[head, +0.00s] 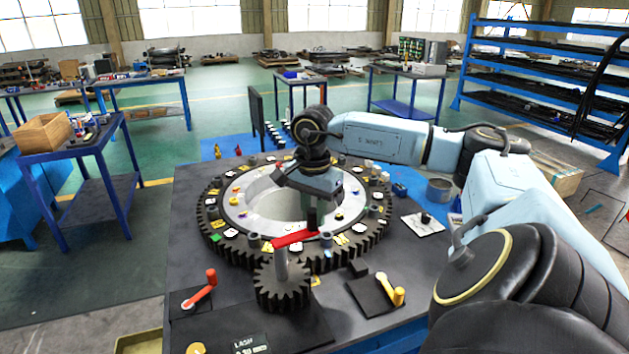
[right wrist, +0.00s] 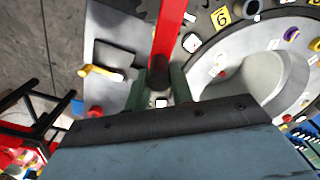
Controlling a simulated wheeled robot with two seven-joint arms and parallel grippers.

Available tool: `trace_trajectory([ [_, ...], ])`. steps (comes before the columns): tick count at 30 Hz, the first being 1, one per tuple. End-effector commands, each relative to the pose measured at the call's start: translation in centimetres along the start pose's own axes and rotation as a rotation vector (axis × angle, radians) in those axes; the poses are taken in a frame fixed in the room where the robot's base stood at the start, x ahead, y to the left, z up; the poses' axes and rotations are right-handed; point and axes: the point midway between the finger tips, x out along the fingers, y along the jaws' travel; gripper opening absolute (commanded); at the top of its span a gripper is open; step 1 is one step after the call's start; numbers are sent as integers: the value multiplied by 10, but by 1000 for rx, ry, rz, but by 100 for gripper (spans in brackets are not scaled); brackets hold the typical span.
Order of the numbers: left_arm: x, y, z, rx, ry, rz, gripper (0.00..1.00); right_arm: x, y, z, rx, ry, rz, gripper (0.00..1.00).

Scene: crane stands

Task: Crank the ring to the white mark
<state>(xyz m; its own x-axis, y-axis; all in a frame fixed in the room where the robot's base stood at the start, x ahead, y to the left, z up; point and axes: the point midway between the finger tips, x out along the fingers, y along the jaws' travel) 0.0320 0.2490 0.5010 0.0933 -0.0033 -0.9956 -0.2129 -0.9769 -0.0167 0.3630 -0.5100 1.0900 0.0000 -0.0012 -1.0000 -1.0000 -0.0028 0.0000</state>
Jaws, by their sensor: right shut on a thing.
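The big dark toothed ring (head: 375,240) lies flat on the table, with coloured pieces and white tags around its top. A small dark pinion (head: 283,288) stands at its near edge, teeth at the ring's teeth. A red crank arm (head: 293,239) sits on the pinion's post, pointing right and slightly away; it also shows in the right wrist view (right wrist: 170,35). My right gripper (head: 313,208) is shut on the black crank handle (right wrist: 160,73) at the arm's outer end. I cannot tell which white tag is the white mark. My left gripper is not in view.
A lever with a red knob (head: 201,288) is at the table's front left, and a yellow lever (head: 390,288) is right of the pinion. A white plate with a black knob (head: 423,224) lies to the right. A dark upright panel (head: 256,118) stands behind the ring.

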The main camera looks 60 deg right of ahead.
Motion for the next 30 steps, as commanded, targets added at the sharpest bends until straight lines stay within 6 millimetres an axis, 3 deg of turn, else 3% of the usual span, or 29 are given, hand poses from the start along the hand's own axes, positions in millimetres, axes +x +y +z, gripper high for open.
trace_trajectory([
  [2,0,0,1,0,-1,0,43,-3,-2,-1,4,3,-14,0],
  [3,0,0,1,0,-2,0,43,-3,-2,-1,3,2,-14,25],
  [8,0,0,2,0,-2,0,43,-2,-2,0,2,1,-10,45],
  [20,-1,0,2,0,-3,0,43,-10,-1,1,-1,-1,-5,45],
  [30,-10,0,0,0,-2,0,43,-82,-2,1,-1,-3,-11,45],
])
